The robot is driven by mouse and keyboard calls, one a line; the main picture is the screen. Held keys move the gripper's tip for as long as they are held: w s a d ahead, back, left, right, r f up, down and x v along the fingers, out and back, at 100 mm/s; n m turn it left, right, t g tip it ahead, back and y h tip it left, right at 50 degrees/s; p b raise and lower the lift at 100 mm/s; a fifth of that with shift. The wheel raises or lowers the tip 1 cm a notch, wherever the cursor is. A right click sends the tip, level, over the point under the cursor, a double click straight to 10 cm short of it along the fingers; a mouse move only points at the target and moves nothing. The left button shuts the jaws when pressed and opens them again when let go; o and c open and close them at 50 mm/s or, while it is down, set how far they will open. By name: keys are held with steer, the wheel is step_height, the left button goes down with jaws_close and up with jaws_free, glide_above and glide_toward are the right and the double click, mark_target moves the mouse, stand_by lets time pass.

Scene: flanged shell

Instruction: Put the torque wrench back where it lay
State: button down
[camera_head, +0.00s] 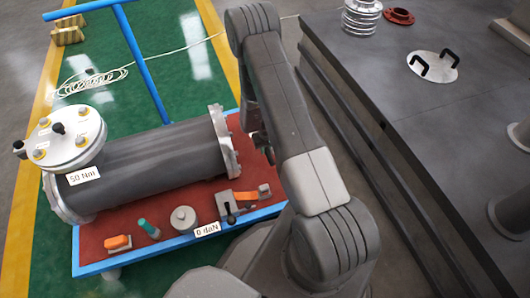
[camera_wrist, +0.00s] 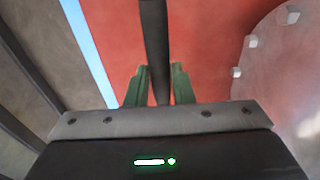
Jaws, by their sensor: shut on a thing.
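In the wrist view the green fingers of my gripper (camera_wrist: 159,88) are closed on a dark straight bar, the torque wrench (camera_wrist: 155,35). The bar runs away from the gripper over the red mat; its far end is out of view, and I cannot tell whether it touches the mat. In the head view the gripper is mostly hidden behind my arm, near the right flange (camera_head: 223,142) of the grey shell (camera_head: 150,160). The wrench cannot be made out there. The red mat (camera_head: 258,172) lies on the blue-framed cart (camera_head: 100,268).
A round bolted cover (camera_head: 66,138) sits at the shell's left end. An orange block (camera_head: 117,242), a teal piece (camera_head: 148,228), a grey weight (camera_head: 184,218) and a clamp-like device (camera_head: 238,200) line the cart's front. A dark bench (camera_head: 440,120) stands right.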

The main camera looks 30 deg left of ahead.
steer(key=shift+f+b, duration=0.35)
steer(key=shift+f, duration=1.75)
steer(key=shift+f, duration=0.15)
steer(key=c, duration=1.3)
jaws_free()
steer(key=shift+o, duration=0.2)
steer(key=r, duration=0.4)
steer(key=r+p, duration=0.1)
steer(key=r, duration=0.3)
steer(key=r+p, duration=0.1)
steer(key=r, duration=0.3)
steer(key=shift+s+d+r, duration=0.15)
steer(key=shift+s+d, duration=0.2)
steer(key=shift+d, duration=0.05)
